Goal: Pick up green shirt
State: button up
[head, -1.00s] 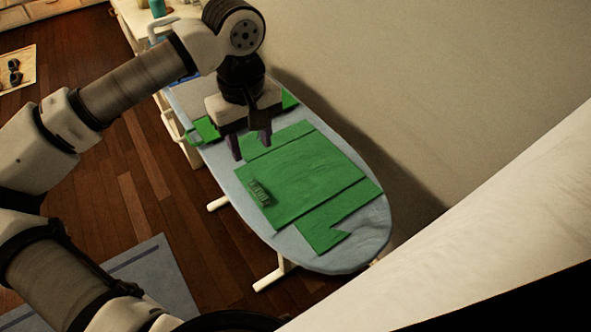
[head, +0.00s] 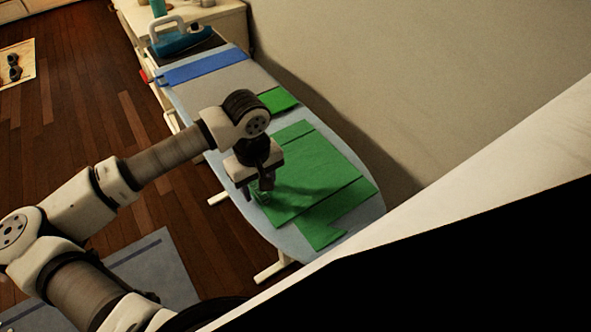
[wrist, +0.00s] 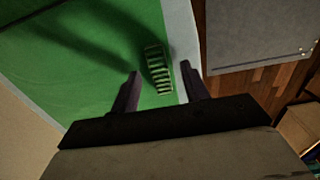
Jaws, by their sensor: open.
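The green shirt (head: 310,165) lies flat on the ironing board, with a sleeve towards the rounded end and another green part (head: 278,100) farther back. A small ridged, raised green patch (wrist: 158,72) stands up near the shirt's edge. My gripper (head: 260,192) is low over the shirt's left edge in the head view, and its fingers are partly hidden by the hand. In the wrist view my gripper (wrist: 158,72) is open, with its two fingers on either side of the ridged patch. I cannot tell whether the fingertips touch the cloth.
The pale blue ironing board (head: 375,205) stands beside a bare wall (head: 400,70). A blue folded cloth (head: 205,67) and a teal iron (head: 180,40) are at its far end. Wooden floor (head: 95,120) and a grey-blue rug (head: 160,265) lie to the left.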

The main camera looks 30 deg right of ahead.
jog(key=shift+f, duration=0.1)
jog(key=shift+c, duration=0.4)
grip_shut()
